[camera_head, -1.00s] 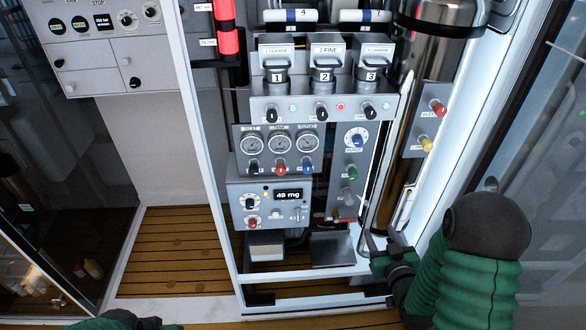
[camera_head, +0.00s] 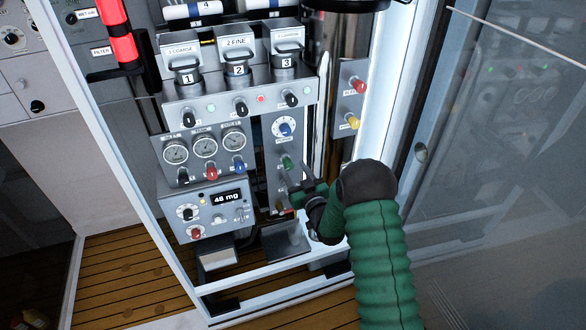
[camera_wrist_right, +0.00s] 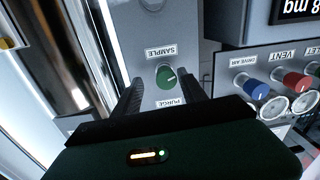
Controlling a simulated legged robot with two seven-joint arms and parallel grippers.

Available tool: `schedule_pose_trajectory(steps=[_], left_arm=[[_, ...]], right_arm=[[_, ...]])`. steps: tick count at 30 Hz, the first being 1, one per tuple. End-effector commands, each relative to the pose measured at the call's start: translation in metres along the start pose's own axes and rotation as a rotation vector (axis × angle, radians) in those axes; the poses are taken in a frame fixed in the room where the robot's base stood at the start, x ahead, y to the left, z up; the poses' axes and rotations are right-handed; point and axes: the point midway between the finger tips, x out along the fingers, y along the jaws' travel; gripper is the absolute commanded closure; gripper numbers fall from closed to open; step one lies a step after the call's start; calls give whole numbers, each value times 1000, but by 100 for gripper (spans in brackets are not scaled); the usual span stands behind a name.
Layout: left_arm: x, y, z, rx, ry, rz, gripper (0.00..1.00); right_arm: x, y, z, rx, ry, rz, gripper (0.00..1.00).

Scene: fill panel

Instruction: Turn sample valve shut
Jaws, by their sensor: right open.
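The green knob with a white mark (camera_head: 287,162) sits on the narrow grey panel, below a blue dial knob. In the right wrist view the green knob (camera_wrist_right: 166,78) appears between the labels SAMPLE and PURGE, which read upside down. My right gripper (camera_head: 296,174) is just in front of that panel, close to the green knob. In the wrist view my right gripper (camera_wrist_right: 161,86) is open, with one finger on each side of the green knob. Contact with the knob cannot be told. My left gripper is out of view.
The blue dial knob (camera_head: 285,129) is above on the same panel. A gauge box (camera_head: 205,153) and the display box reading 48 mg (camera_head: 213,212) are to the left. Red (camera_head: 357,84) and yellow (camera_head: 352,122) knobs are at the right. A white frame post borders the cabinet.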

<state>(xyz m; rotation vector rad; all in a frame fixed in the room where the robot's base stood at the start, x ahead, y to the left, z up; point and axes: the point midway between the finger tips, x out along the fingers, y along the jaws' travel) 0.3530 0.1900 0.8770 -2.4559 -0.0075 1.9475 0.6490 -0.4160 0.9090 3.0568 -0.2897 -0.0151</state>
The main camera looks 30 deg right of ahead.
Motion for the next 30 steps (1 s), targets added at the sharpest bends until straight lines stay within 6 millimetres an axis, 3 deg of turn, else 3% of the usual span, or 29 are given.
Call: schedule_pose_trajectory(steps=[3,11,22,30], left_arm=[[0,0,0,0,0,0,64],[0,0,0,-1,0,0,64],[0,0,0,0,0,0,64],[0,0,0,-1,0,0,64]], right_arm=[[11,-3,-2,-2,2,-1,51],[13,-1,0,0,0,-1,51],[13,0,0,0,-1,1,98],[13,1,0,5,-1,2,100]])
